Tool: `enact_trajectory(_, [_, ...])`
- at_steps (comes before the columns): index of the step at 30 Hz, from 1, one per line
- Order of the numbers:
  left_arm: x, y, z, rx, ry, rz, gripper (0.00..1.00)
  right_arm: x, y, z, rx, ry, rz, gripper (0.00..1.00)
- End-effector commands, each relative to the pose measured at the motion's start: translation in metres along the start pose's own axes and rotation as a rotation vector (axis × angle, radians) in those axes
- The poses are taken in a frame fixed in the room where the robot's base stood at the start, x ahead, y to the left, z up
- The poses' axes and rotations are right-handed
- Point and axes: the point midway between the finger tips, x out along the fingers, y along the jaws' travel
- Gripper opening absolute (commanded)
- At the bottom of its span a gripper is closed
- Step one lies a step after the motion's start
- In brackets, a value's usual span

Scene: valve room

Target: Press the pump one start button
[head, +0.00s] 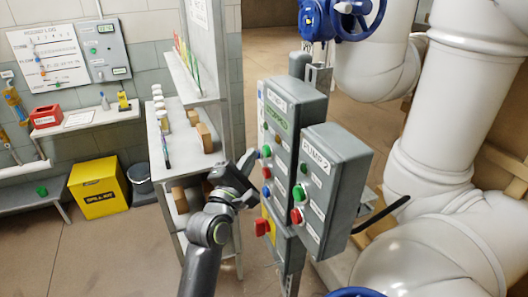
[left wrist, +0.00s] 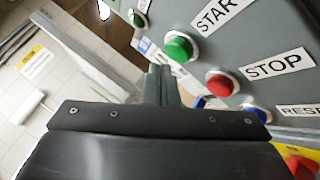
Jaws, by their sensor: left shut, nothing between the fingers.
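The pump one control box (head: 290,105) is grey, with a screen reading STOPPED. Its green start button (head: 266,151) sits above a red stop button (head: 266,172) and a blue reset button (head: 266,190). My left gripper (head: 250,160) is shut and empty, with its tips just left of the green button. In the left wrist view, the green start button (left wrist: 178,47) is beside the label START, and the closed fingers (left wrist: 160,82) point close to it. I cannot tell whether they touch it. The red stop button (left wrist: 219,84) is to the right. My right gripper is not in view.
The pump two box (head: 340,165) stands close on the right, with its own green button (head: 299,192) and red button (head: 297,215). A red switch (head: 262,227) is below the pump one buttons. Large white pipes (head: 435,140) fill the right side. A shelf (head: 180,150) stands left.

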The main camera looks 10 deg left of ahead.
Motion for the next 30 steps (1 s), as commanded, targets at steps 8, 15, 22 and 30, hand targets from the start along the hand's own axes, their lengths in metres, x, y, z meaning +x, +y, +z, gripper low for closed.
enact_trajectory(8, [0.0000,0.0000,0.0000,0.000,0.000,0.000,0.00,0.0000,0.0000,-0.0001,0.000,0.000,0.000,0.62])
enact_trajectory(15, [0.0001,0.0000,0.0001,0.000,0.000,0.000,0.00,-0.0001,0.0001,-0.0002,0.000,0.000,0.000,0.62])
enact_trajectory(22, [0.0045,-0.0017,0.0040,-0.002,0.000,0.000,0.00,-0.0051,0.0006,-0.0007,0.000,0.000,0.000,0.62])
enact_trajectory(30, [0.0060,-0.0040,0.0046,0.000,0.000,0.001,0.00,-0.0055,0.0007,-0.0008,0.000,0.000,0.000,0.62])
